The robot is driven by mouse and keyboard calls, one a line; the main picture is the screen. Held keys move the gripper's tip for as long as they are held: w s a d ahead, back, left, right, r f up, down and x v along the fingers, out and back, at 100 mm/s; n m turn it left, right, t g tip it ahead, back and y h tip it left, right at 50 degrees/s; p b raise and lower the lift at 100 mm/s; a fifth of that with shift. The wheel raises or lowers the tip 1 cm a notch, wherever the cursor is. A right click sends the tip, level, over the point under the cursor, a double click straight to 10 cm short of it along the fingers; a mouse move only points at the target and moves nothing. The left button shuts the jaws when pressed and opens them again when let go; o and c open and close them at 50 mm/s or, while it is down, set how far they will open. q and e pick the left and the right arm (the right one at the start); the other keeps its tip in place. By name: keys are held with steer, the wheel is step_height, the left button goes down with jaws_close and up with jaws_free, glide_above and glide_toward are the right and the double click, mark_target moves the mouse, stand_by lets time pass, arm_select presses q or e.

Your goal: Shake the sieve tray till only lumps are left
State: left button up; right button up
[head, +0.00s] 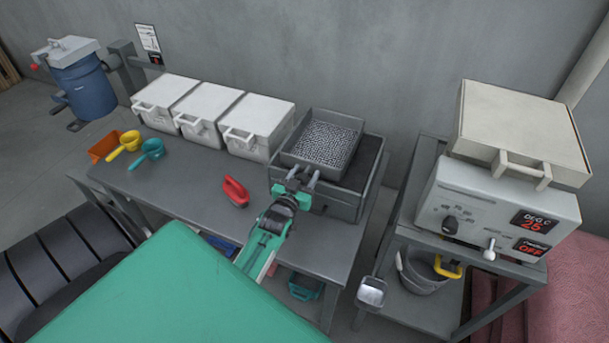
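The sieve tray (351,155) is a grey, square, open-topped tray with two prongs at its front. Speckled grey-white grains (322,143) cover its floor; I cannot tell lumps from finer grains. The tray is over the back left part of a larger dark grey box (340,200), whose dark inside shows at right; I cannot tell whether it rests there or is held just above. My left gripper (292,189), with green fingers, is at the front of the tray and appears shut on its handle. My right gripper is not in view.
Three white lidded boxes (258,125) stand along the wall. A red scoop (235,191) lies left of my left arm. Yellow (128,142), teal (150,151) and orange (104,147) scoops lie at the table's left end. A furnace (490,213) reading 25 and OFF stands at right.

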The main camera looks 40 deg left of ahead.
arm_select(q)
steer(key=shift+s, duration=0.1)
steer(key=shift+s+d+f, duration=0.1)
steer(key=shift+s+d, duration=0.05)
steer(key=shift+s, duration=0.2)
steer(key=b+v, duration=0.4)
steer(key=v, duration=0.9)
